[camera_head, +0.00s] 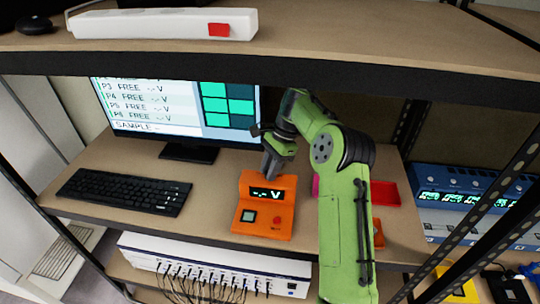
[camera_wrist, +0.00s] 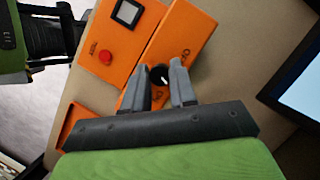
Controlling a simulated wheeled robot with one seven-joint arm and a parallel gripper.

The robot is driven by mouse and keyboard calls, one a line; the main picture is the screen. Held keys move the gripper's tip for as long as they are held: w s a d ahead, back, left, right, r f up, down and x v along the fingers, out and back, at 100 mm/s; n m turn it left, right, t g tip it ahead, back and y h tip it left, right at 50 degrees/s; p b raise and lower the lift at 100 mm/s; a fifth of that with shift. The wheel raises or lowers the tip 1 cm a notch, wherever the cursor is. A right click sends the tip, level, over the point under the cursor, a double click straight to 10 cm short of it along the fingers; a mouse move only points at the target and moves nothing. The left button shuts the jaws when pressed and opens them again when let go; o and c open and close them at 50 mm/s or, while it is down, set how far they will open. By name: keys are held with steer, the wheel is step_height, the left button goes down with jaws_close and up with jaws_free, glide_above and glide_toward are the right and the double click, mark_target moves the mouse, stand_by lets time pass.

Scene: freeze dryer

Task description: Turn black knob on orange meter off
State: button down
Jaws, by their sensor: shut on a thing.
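The orange meter (camera_head: 282,212) stands on the desk shelf, with a display reading "-.- V", a dark square and a red button on its front. In the wrist view the orange meter (camera_wrist: 190,40) shows from above. Its black knob (camera_wrist: 158,76), with a white mark, sits between my fingertips. My gripper (camera_wrist: 160,82) is shut on the knob, one finger on each side. In the head view my gripper (camera_head: 270,172) reaches down at the meter's back edge, and the knob is hidden there.
A monitor (camera_head: 150,105) and keyboard (camera_head: 125,190) stand left of the meter. A red tray (camera_head: 385,193) lies to the right, behind my arm. The upper shelf (camera_head: 350,40) with a white power strip (camera_head: 160,24) overhangs the desk. A white unit (camera_head: 215,262) with cables sits below.

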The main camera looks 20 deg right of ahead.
steer(key=n+p, duration=0.1)
steer(key=p, duration=0.2)
steer(key=shift+r+n+g, duration=0.4)
steer(key=n+p, duration=0.1)
steer(key=n+g+p, duration=0.1)
steer(key=shift+w+f+n, duration=0.1)
steer(key=shift+f+n, duration=0.1)
steer(key=shift+n, duration=0.2)
steer(key=n, duration=0.1)
steer(key=n+h, duration=0.1)
steer(key=shift+w+f+n+g, duration=0.1)
steer(key=shift+f+n+g, duration=0.05)
steer(key=shift+n+g, duration=0.15)
steer(key=shift+a+n+g+h, duration=0.1)
steer(key=shift+n+g+h, duration=0.45)
steer(key=shift+n, duration=1.35)
steer(key=c, duration=0.9)
jaws_free()
